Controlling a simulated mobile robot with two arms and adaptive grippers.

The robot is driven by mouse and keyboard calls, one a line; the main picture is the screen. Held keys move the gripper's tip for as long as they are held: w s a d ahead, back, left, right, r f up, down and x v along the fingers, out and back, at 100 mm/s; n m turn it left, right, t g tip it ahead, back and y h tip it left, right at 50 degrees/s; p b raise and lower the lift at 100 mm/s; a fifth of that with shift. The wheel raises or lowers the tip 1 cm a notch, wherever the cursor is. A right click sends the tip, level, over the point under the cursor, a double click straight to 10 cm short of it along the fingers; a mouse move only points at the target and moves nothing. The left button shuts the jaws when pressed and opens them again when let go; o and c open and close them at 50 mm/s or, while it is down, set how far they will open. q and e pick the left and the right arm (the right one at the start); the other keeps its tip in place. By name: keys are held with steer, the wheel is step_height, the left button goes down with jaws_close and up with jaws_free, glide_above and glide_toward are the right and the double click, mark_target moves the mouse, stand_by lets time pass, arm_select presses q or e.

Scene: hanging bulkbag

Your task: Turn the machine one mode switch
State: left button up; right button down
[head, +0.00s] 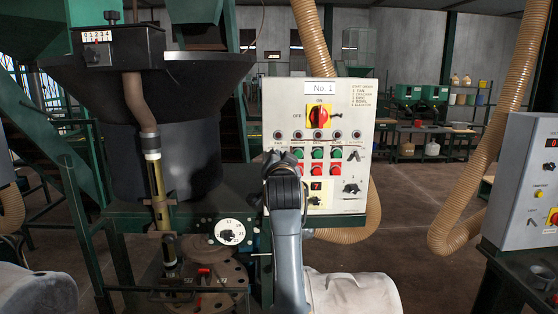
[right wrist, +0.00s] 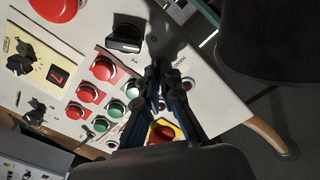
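The machine one control panel (head: 360,110) faces me, marked "No 1". It carries a red and yellow main switch (head: 319,116), green and red buttons, lamps and black selectors. One black selector (head: 356,155) is at the right of the button rows. Another black selector (right wrist: 125,35) shows large in the right wrist view, mostly hidden behind my gripper in the head view. I cannot read which is the mode switch. My right gripper (right wrist: 157,68) has its fingertips together, empty, just beside this selector and apparently apart from it. My left gripper is out of view.
A dark hopper (head: 160,130) stands left of the panel. A numbered white dial (head: 229,232) is below it. A ribbed hose (head: 345,232) runs behind the panel. Another panel (head: 530,180) stands at the right, with open floor between.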

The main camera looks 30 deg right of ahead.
steer(key=c, duration=1.5)
jaws_free()
steer(key=shift+s, duration=0.1)
steer(key=v, duration=1.2)
steer(key=shift+f, duration=0.1)
